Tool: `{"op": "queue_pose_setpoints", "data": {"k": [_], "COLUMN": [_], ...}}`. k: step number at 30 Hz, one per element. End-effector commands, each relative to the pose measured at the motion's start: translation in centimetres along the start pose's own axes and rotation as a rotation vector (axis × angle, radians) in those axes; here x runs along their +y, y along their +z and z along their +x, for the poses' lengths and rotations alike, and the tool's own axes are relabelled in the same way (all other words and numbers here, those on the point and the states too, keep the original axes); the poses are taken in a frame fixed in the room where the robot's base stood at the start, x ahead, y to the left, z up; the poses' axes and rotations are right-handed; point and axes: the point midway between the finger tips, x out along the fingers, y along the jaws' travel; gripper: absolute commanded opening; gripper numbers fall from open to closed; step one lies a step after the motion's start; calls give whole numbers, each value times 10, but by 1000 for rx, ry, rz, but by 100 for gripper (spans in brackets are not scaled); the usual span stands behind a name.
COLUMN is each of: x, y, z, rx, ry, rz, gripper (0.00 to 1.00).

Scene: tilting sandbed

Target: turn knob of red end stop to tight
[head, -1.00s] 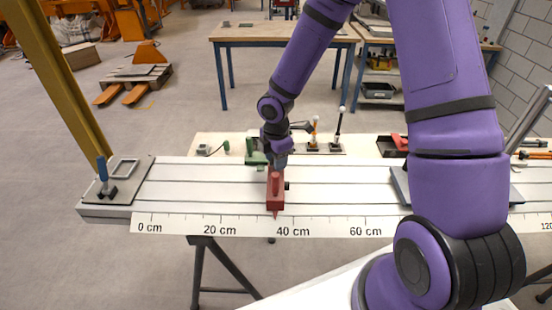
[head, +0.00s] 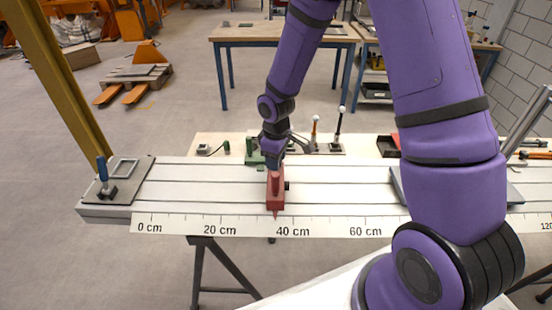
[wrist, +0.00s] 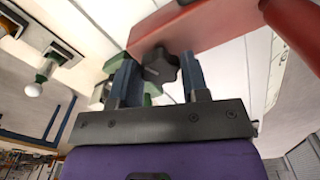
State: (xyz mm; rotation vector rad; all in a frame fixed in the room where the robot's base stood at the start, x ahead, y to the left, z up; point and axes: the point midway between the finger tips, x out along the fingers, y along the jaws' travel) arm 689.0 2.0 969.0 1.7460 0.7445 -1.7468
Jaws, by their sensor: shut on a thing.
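The red end stop (head: 275,192) stands on the pale slotted bed, a little before the 40 cm mark of the scale. It also shows close up across the top of the wrist view (wrist: 215,22). Its black lobed knob (wrist: 160,68) sits between the two blue fingers of my gripper (wrist: 160,76), which is shut on it. In the head view my gripper (head: 272,161) is at the far side of the red end stop, and that knob is hidden there. A small dark piece (head: 287,186) sticks out at the stop's right side.
Two upright levers with an orange (head: 315,126) and a white tip (head: 341,110) stand behind the bed. A clamp plate (head: 126,172) is at the bed's left end. The bed between is clear.

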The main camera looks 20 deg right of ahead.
Motion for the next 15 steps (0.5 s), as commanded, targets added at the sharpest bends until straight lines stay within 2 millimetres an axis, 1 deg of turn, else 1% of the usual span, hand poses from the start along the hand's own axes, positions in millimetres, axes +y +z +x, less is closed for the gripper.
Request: {"op": "queue_pose_setpoints", "data": {"k": [6,15], "x": [0,0], "y": [-1,-1], "z": [-1,0], "rx": [2,2], "ry": [1,1], "rz": [203,435], "gripper": [18,18]}}
